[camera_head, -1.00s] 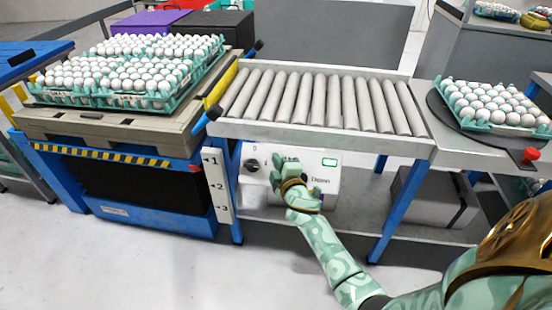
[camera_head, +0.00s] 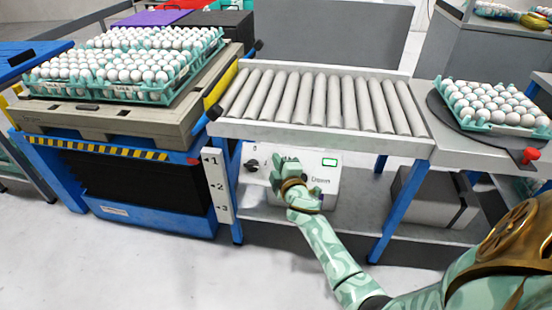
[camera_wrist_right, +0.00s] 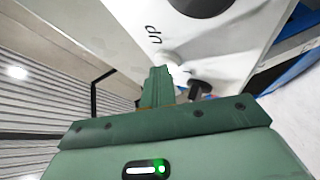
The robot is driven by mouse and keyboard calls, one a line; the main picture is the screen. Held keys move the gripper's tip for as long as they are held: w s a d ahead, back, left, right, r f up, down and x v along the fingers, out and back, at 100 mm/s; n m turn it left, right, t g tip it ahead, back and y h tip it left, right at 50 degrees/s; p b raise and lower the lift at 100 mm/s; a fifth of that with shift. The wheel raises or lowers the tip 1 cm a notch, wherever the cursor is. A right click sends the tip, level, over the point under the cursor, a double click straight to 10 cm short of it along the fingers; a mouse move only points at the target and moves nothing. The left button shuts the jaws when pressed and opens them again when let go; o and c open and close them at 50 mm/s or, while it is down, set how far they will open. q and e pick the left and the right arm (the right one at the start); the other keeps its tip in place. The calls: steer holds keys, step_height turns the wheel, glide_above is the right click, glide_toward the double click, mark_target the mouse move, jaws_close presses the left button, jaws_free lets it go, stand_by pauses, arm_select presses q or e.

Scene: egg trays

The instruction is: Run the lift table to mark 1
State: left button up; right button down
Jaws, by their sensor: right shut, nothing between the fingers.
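The lift table (camera_head: 120,155) stands at the left, blue with a striped edge, bearing a pallet (camera_head: 110,118) with egg trays (camera_head: 150,95). Its red pointer (camera_head: 193,161) is level with or very near mark 1 on the white scale post (camera_head: 217,185). My right gripper (camera_head: 285,165) is shut and empty at the white control box (camera_head: 325,182). In the right wrist view its fingers (camera_wrist_right: 158,72) are at a pale button (camera_wrist_right: 170,58) beside the "Up" label; I cannot tell whether they touch. My left gripper is not in view.
A roller conveyor (camera_head: 320,100) runs above the control box. A black knob (camera_head: 251,165) sits on the box's left. A turntable (camera_head: 440,105) with an egg tray (camera_head: 495,105) and a red knob (camera_head: 530,155) are at the right. The floor in front is clear.

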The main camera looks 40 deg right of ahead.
stand_by(0.6)
arm_select(q)
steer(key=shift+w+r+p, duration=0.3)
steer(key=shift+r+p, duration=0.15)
steer(key=shift+p, duration=0.15)
arm_select(e)
steer(key=shift+s+a+r, duration=0.5)
steer(key=shift+a+r, duration=0.05)
steer(key=shift+r, duration=0.05)
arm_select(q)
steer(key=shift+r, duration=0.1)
arm_select(e)
steer(key=shift+r, duration=0.1)
